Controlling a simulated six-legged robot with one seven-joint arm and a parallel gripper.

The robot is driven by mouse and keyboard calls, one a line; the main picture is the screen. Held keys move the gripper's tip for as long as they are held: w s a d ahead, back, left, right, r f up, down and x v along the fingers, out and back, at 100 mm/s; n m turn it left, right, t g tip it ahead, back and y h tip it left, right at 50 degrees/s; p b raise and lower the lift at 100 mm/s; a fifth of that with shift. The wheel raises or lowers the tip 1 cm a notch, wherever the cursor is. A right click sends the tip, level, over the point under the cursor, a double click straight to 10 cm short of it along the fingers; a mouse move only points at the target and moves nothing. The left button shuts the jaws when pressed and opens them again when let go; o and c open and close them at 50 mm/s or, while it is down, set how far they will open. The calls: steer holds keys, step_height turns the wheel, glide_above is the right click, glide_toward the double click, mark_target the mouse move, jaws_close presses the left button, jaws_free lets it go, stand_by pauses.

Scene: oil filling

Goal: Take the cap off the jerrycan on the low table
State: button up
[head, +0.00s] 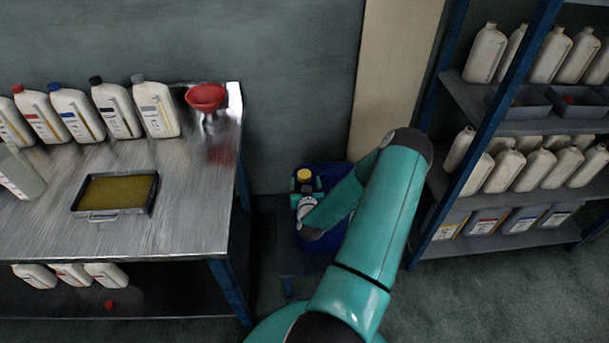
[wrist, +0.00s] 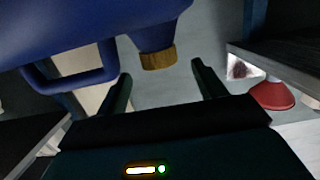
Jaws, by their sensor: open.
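The blue jerrycan (head: 335,172) stands on the dark low table (head: 285,262) by the wall, partly hidden behind my arm. Its yellow cap (head: 304,175) shows on top in the head view. In the wrist view the jerrycan (wrist: 90,30) appears upside down, with its handle at left and the ribbed, brownish-yellow cap (wrist: 158,60) on its neck. My gripper (wrist: 160,70) is open and empty. Its two fingers point toward the cap, one on each side of it in the picture, with visible gaps. My gripper is small and unclear in the head view.
A steel table (head: 180,230) at left carries several bottles, an oil tray (head: 115,210) and a red funnel (head: 206,97). Its right edge is near the low table. A blue-framed shelf (head: 470,100) with several bottles stands at right. Floor is clear below it.

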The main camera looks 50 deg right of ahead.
mark_target(305, 178)
steer(key=x, duration=0.5)
steer(key=shift+d+f, duration=0.1)
steer(key=c, duration=1)
